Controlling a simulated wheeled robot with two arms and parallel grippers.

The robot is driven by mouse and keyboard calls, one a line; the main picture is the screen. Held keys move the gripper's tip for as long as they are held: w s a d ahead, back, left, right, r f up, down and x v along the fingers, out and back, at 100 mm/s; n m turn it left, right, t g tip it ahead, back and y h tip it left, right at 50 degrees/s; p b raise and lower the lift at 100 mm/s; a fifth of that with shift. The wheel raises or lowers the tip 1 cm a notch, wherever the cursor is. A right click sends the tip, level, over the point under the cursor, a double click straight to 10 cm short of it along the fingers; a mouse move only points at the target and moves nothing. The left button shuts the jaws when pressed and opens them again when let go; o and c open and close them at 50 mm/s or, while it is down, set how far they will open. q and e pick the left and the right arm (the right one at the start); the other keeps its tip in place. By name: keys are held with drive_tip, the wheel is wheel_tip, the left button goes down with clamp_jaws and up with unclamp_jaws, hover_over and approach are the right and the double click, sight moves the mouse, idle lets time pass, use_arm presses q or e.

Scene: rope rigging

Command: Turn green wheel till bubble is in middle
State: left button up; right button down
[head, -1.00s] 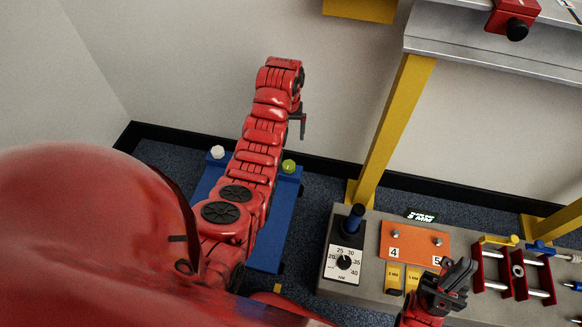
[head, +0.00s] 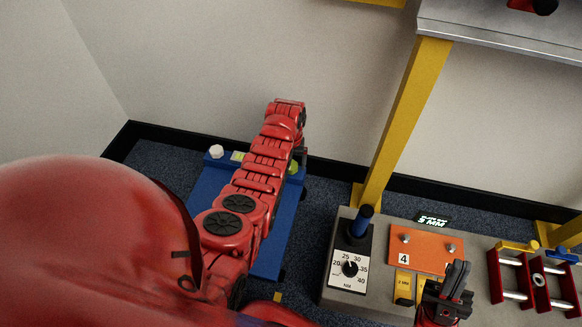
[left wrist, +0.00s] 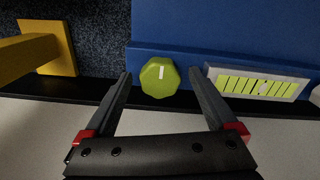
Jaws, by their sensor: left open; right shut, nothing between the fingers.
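The green wheel (left wrist: 158,78), with a white mark on its face, sits on the blue base (left wrist: 230,30). In the head view the wheel (head: 293,168) shows partly behind my left arm. My left gripper (left wrist: 159,73) is open, one finger on each side of the wheel, with visible gaps; contact cannot be made out. Beside the wheel is a level vial (left wrist: 243,84) with yellow-green segments. A small pale bubble (left wrist: 263,88) lies near its middle; its exact centring is hard to tell. My right gripper (head: 457,280) is shut and empty at the grey bench.
A white knob (head: 216,151) stands at the blue base's far left corner. A yellow post (head: 403,125) rises right of the base. The grey bench (head: 385,225) carries a dial (head: 350,268), an orange plate (head: 425,250) and red clamps (head: 510,280). Wall and black skirting lie close behind the wheel.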

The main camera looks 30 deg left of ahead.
use_arm(q)
drive_tip(key=shift+f, duration=0.1)
drive_tip(key=c, duration=1.4)
drive_tip(key=shift+o, duration=0.2)
drive_tip(key=shift+r+m+p, duration=0.3)
drive_tip(key=shift+m+p, duration=0.1)
drive_tip(key=shift+p, duration=0.35)
drive_tip(key=shift+m+p, duration=0.35)
drive_tip(key=shift+m, duration=0.15)
drive_tip(key=m, duration=0.3)
drive_tip(key=shift+f, duration=0.3)
drive_tip(key=o, duration=1.4)
drive_tip(key=shift+c, duration=0.2)
